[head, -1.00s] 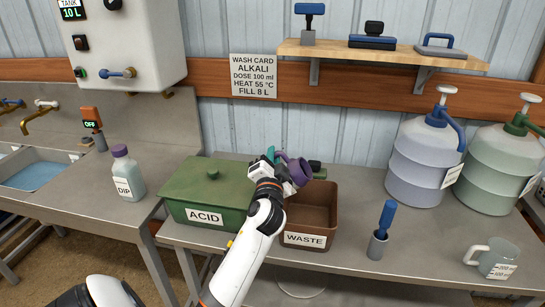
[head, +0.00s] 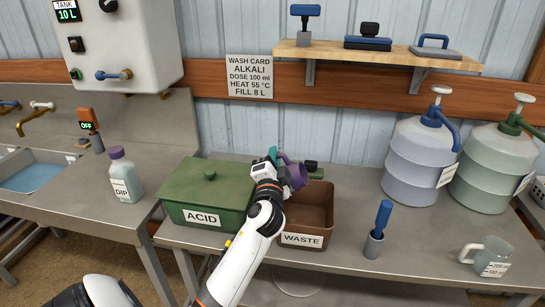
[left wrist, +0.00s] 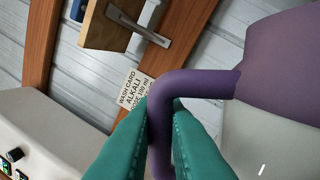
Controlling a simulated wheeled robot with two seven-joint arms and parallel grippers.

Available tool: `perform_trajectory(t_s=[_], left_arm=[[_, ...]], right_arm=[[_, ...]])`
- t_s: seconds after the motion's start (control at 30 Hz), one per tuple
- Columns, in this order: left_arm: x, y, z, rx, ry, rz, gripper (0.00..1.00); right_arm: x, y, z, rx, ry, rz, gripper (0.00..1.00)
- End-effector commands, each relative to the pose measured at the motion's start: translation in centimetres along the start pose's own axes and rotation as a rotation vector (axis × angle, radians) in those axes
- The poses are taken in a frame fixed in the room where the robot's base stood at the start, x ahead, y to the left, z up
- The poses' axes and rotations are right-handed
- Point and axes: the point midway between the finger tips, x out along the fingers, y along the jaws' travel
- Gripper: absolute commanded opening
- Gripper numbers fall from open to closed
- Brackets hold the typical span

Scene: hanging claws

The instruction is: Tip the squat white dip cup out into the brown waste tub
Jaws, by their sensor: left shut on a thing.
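My left gripper (head: 278,163) is shut on the purple handle (left wrist: 185,85) of a cup. In the left wrist view the teal fingers close around that handle. The cup has a wide purple band and a pale grey-white body (left wrist: 265,135); its mouth and contents cannot be made out. In the head view only its purple part (head: 297,175) shows, over the back left of the brown waste tub (head: 308,240). The tub is open-topped, labelled WASTE, and its visible inside looks empty. The arm hides part of its left side. My right gripper is not in view.
A lidded green ACID box (head: 205,190) stands left of the tub. A white DIP bottle (head: 125,178) with a purple cap is farther left. A blue-handled tool in a holder (head: 374,240), a glass jug (head: 490,255) and two large pump jugs (head: 420,160) stand to the right.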

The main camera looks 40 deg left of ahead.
Motion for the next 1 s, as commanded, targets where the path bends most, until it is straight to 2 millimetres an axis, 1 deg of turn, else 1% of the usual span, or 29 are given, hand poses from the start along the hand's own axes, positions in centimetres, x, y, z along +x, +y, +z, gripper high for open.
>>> perform_trajectory(t_s=[0.23,0.5,0.83,1.0], left_arm=[[0.00,0.05,0.07,0.005,-0.002,0.001,0.00],[-0.07,-0.21,0.63,0.091,-0.019,0.001,0.00],[-0.09,-0.29,0.66,0.101,-0.020,0.002,0.00],[-0.12,-0.47,0.96,0.145,-0.029,0.001,0.00]], right_arm=[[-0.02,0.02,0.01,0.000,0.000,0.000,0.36],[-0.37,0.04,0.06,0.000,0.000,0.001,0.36],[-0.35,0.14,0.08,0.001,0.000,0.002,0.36],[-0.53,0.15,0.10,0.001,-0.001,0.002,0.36]])
